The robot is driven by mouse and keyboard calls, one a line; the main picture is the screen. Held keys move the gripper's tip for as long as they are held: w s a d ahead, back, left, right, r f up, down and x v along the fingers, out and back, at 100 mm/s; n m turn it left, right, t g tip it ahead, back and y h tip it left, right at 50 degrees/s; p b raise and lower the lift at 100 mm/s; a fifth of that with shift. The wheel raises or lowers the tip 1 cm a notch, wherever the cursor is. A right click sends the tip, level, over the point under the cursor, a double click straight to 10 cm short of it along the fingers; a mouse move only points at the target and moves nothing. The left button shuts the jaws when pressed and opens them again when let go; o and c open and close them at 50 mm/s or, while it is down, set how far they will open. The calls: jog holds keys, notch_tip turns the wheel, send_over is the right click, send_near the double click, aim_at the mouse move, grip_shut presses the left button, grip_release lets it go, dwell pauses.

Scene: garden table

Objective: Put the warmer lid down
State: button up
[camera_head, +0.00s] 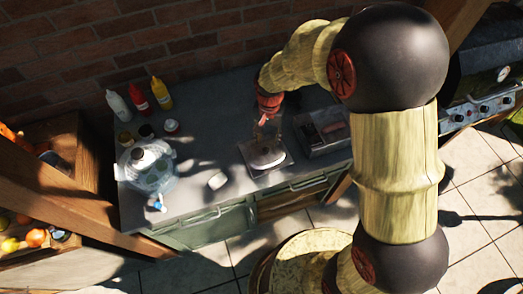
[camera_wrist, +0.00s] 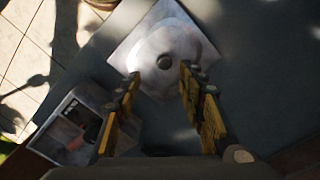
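The warmer lid (camera_head: 266,155) is a round pale metal dome on a square pale base (camera_head: 285,165) on the counter. In the wrist view the lid (camera_wrist: 150,45) shows from above, with a dark round knob (camera_wrist: 165,62) at its middle. My gripper (camera_wrist: 161,76) is open, its two yellow-and-black fingers spread apart. The knob appears between and just past the fingertips, with nothing gripped. In the head view my gripper (camera_head: 264,121) is above the lid; its fingertips are small and shaded there, so I cannot tell the exact height.
A rectangular metal tray (camera_head: 310,145) with items in it stands right of the lid. A small white object (camera_head: 217,181) and a clear water dispenser (camera_head: 140,177) are to the left. White, red and yellow bottles (camera_head: 138,97) stand at the back. The counter (camera_head: 215,115) is clear behind the lid.

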aim_at(266, 149)
notch_tip(266, 149, down, 2)
jog(key=shift+w+f+m, duration=0.1)
jog(key=shift+f+m, duration=0.1)
jog(key=shift+m, duration=0.1)
jog(key=shift+w+a+f+b, duration=0.1)
jog(key=shift+a+f+b, duration=0.1)
jog(key=shift+f, duration=1.2)
jog(key=shift+w+a+f+b, duration=0.1)
jog(key=shift+f+b, duration=0.1)
jog(key=shift+f, duration=1.15)
jog(key=shift+c, duration=0.8)
grip_shut()
jog(key=shift+r, duration=0.1)
